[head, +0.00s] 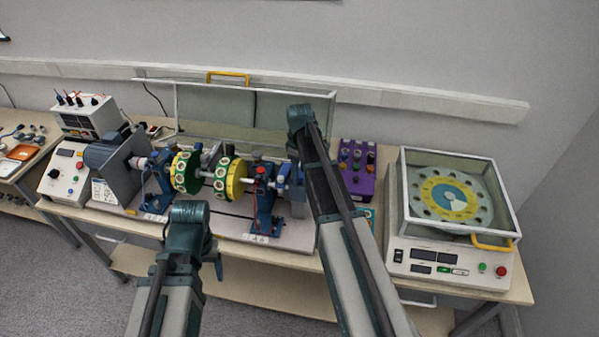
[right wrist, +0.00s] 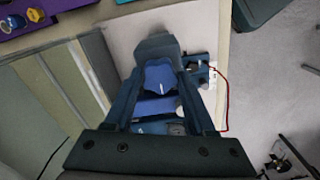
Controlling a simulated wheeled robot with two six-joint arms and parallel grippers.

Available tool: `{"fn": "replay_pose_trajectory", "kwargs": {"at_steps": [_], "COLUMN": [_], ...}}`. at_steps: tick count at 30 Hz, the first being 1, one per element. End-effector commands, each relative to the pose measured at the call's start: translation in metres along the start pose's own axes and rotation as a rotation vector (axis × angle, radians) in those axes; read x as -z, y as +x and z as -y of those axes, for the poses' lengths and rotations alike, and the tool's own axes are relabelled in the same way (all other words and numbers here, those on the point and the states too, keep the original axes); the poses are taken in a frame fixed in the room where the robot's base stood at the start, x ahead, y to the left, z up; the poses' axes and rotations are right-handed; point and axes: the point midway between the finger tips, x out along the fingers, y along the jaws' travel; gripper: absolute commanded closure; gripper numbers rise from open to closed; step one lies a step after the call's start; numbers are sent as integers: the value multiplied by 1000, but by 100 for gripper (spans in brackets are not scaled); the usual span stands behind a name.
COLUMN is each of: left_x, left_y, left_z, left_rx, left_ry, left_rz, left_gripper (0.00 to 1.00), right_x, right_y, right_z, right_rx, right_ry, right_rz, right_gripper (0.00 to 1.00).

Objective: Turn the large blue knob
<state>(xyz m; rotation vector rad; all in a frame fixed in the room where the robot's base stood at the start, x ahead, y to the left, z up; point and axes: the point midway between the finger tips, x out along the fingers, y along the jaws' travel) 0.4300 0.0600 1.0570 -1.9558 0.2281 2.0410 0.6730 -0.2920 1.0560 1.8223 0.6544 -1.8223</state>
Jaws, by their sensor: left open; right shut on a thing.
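The large blue knob (right wrist: 160,78) shows in the right wrist view as a lobed blue shape with a small white mark. It sits between the two fingers of my right gripper (right wrist: 162,68), which is shut on it. In the head view my right arm reaches over the right end of the rotor rig (head: 264,205) and largely hides the knob and the gripper. My left gripper (head: 217,266) is low in front of the bench, apart from the rig. Its fingers are barely visible.
Green and yellow discs (head: 231,179) sit on the rig's shaft. A clear cover (head: 250,105) stands open behind. A purple box (head: 358,168) with knobs is right of my right arm. A balancing machine (head: 452,235) stands at the right, a white control box (head: 65,172) at the left.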

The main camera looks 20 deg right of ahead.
Motion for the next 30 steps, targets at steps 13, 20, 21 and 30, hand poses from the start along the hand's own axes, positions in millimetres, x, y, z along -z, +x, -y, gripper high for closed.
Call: {"fn": "replay_pose_trajectory", "kwargs": {"at_steps": [13, 20, 21, 30], "left_x": [0, 0, 0, 0], "left_y": [0, 0, 0, 0], "left_z": [0, 0, 0, 0], "left_rx": [0, 0, 0, 0], "left_ry": [0, 0, 0, 0], "left_rz": [0, 0, 0, 0], "left_gripper": [28, 28, 28, 28], "right_x": [0, 0, 0, 0], "right_y": [0, 0, 0, 0], "right_z": [0, 0, 0, 1], "right_rx": [0, 0, 0, 0], "right_ry": [333, 549, 586, 823], "right_rz": [0, 0, 0, 0], "right_gripper": [100, 100, 100, 100]}}
